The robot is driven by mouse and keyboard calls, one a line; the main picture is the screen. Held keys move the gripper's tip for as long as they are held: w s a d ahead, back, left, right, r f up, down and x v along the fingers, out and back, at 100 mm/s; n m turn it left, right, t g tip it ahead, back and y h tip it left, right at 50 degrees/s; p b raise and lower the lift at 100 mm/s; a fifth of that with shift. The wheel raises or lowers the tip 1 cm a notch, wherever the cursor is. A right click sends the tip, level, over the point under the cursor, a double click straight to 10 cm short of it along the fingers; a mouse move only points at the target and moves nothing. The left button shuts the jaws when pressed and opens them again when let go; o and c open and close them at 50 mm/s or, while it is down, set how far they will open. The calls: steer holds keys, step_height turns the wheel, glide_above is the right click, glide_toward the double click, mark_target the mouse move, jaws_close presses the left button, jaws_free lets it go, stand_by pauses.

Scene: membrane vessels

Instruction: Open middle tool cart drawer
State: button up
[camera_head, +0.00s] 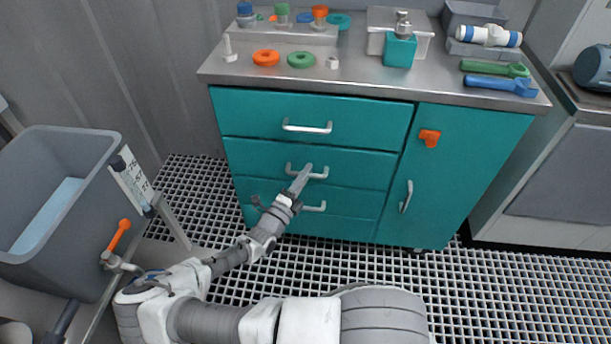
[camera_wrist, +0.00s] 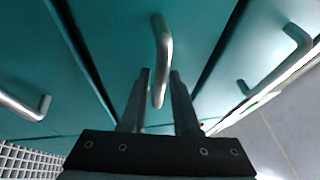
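The teal tool cart has three stacked drawers on its left side, and the middle drawer (camera_head: 355,168) looks flush with the others. Its silver bar handle (camera_head: 320,174) is at my gripper (camera_head: 304,174). In the wrist view the handle (camera_wrist: 162,45) runs lengthwise up the picture, with its lower end between my fingers. My gripper (camera_wrist: 160,75) is open, with one finger on each side of the handle and small gaps visible. The exact depth of the fingertips against the handle is hard to tell.
The top drawer handle (camera_head: 307,128) is just above, and the bottom drawer handle (camera_head: 316,208) lies just below my gripper. A door with a handle (camera_head: 406,197) is at right. A grey bin (camera_head: 95,160) stands left. Grating floor (camera_head: 500,290) is open before the cart.

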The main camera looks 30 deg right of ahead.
jaws_close()
stand_by(1.4)
